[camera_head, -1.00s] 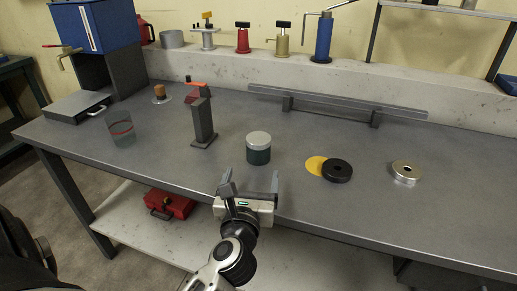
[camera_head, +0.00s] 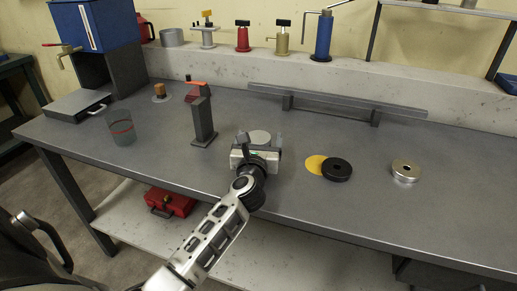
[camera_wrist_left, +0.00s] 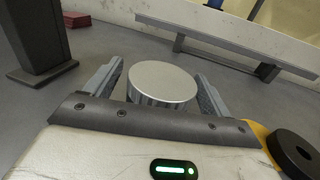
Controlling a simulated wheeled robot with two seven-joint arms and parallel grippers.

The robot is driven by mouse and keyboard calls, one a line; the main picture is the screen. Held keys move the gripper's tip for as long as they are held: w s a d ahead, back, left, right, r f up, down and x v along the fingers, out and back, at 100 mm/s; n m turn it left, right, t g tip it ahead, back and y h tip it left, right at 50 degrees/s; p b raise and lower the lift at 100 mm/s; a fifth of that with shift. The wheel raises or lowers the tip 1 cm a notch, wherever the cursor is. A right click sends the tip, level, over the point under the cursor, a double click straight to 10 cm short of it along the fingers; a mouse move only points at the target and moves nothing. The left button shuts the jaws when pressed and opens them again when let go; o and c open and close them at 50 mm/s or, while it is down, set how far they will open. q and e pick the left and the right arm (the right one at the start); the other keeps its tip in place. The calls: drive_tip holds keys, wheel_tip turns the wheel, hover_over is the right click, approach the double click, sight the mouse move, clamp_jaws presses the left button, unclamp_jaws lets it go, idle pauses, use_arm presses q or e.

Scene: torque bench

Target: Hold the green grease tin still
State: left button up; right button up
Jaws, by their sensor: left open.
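The grease tin stands upright on the bench; its silver lid (camera_head: 260,137) shows in the head view behind my left gripper, which hides its green body. In the left wrist view the lid (camera_wrist_left: 162,82) lies between the two fingers, with a gap on each side. My left gripper (camera_head: 258,143) is open around the tin, one finger to each side; it also shows in the left wrist view (camera_wrist_left: 160,90). My right gripper is not in view.
A dark post (camera_head: 202,118) stands left of the tin, with a clear cup (camera_head: 122,130) farther left. A grey rail (camera_head: 335,103) runs behind.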

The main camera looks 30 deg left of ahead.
sight(259, 134)
use_arm(q)
drive_tip(key=shift+w, duration=0.1)
drive_tip(key=c, duration=1.2)
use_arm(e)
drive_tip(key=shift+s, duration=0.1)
use_arm(q)
drive_tip(key=shift+r, duration=0.1)
drive_tip(key=shift+r+p, duration=0.35)
drive_tip(key=shift+r, duration=0.2)
wheel_tip(259, 134, up, 3)
drive_tip(key=shift+f+p, duration=0.15)
drive_tip(key=shift+p, duration=0.55)
drive_tip(key=s+d+r+p, duration=0.2)
drive_tip(key=s+d+r, duration=0.5)
drive_tip(key=s, duration=0.5)
wheel_tip(259, 134, up, 2)
drive_tip(key=shift+r, duration=0.1)
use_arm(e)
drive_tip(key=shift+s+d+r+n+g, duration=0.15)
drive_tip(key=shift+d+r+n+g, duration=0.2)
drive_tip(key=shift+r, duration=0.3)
